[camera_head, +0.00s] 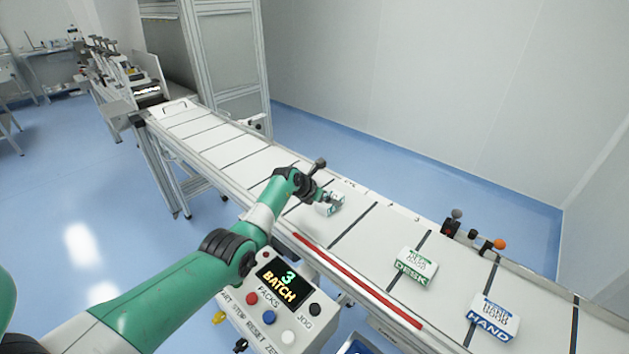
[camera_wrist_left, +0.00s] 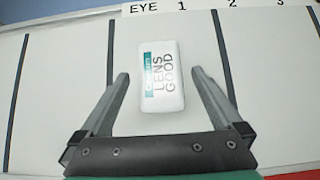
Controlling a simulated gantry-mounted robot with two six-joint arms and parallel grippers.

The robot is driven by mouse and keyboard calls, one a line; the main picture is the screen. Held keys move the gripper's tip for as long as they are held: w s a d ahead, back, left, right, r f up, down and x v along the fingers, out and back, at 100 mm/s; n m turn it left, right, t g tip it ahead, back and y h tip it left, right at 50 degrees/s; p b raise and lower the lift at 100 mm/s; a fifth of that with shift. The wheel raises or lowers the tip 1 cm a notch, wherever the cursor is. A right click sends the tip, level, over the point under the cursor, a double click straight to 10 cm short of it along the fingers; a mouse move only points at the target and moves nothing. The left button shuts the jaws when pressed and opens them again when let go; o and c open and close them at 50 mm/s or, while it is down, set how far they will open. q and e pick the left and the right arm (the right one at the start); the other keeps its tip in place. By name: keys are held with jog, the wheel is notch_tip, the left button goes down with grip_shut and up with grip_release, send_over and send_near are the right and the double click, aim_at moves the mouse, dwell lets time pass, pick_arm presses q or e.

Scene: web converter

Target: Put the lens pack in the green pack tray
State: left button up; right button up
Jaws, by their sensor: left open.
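The lens pack (camera_wrist_left: 161,76) is a small white box with a teal band and the words LENS GOOD. It lies on the pale conveyor belt, and also shows in the head view (camera_head: 329,207), partly hidden by my left gripper. My left gripper (camera_wrist_left: 160,78) is open, with one finger on each side of the pack and visible gaps on both sides. It also shows over the pack in the head view (camera_head: 325,201). No green tray can be made out in either view. My right gripper is not in view.
A white box marked DESK (camera_head: 415,266) and one marked HAND (camera_head: 493,317) lie further right on the belt (camera_head: 375,235). A control box (camera_head: 280,295) with a display and buttons stands at the near side. A red strip (camera_head: 355,278) runs along the near edge.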

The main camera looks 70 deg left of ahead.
pick_arm(q)
jog(key=p+v, duration=0.4)
jog(key=v, duration=0.5)
jog(key=shift+p, duration=0.3)
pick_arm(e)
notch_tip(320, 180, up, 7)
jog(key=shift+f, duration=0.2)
pick_arm(q)
jog(key=shift+s+d+r, duration=0.1)
jog(key=shift+s, duration=0.05)
